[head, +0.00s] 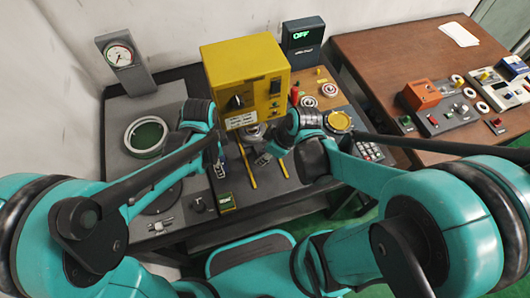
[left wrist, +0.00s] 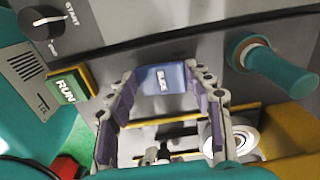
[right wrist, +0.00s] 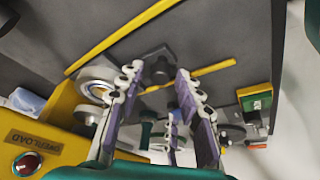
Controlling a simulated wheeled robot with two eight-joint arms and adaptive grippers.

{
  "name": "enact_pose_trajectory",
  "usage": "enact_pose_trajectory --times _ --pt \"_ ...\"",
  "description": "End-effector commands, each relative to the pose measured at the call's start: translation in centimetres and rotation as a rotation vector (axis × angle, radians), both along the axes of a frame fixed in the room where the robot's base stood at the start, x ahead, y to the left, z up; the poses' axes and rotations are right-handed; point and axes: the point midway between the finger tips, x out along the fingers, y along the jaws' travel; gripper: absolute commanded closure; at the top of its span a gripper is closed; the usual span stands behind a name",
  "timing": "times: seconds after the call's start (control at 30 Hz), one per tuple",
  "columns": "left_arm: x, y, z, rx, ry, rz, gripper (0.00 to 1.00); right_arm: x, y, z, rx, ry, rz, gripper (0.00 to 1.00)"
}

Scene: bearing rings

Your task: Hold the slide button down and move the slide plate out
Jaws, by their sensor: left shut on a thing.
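The blue slide button (left wrist: 162,80), lettered SLIDE, shows in the left wrist view on the dark console. My left gripper (left wrist: 160,72) has its fingertips at the button's two sides and is shut on it. In the head view my left gripper (head: 221,163) is low in front of the yellow box. My right gripper (right wrist: 158,72) is open, with a dark knob (right wrist: 158,68) showing between its fingertips; I cannot tell whether they touch. Two yellow strips (right wrist: 125,38) run along the dark surface near it. The slide plate's outline is hidden among the fingers.
The yellow machine box (head: 245,75) stands close behind both grippers. A gauge (head: 120,55) and round opening (head: 146,137) are at left. A brown table (head: 390,50) with controls stands at right.

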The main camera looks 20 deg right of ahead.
Motion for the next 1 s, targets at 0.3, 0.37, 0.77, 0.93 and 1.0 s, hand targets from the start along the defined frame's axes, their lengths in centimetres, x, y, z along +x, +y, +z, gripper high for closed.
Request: enact_pose_trajectory --times 0.3,0.37,0.77,0.93,1.0 --pt "0.0 0.0 0.0 0.000 0.000 0.000 0.76 -0.1 0.0 0.0 -0.001 -0.001 0.000 1.00" --pt "0.0 0.0 0.0 0.000 0.000 0.000 0.76 -0.5 0.0 0.1 -0.001 -0.001 0.000 1.00" --pt "0.1 0.0 0.0 0.000 -0.001 0.000 0.76 -7.4 -0.1 0.1 0.000 0.000 -0.002 1.00" --pt "0.1 0.0 0.0 0.001 -0.002 0.001 0.76 -9.6 -0.1 0.2 0.000 0.000 -0.002 1.00" --pt "0.1 0.0 0.0 0.001 -0.002 0.001 0.76 -10.3 -0.1 0.2 -0.001 -0.001 -0.003 1.00"
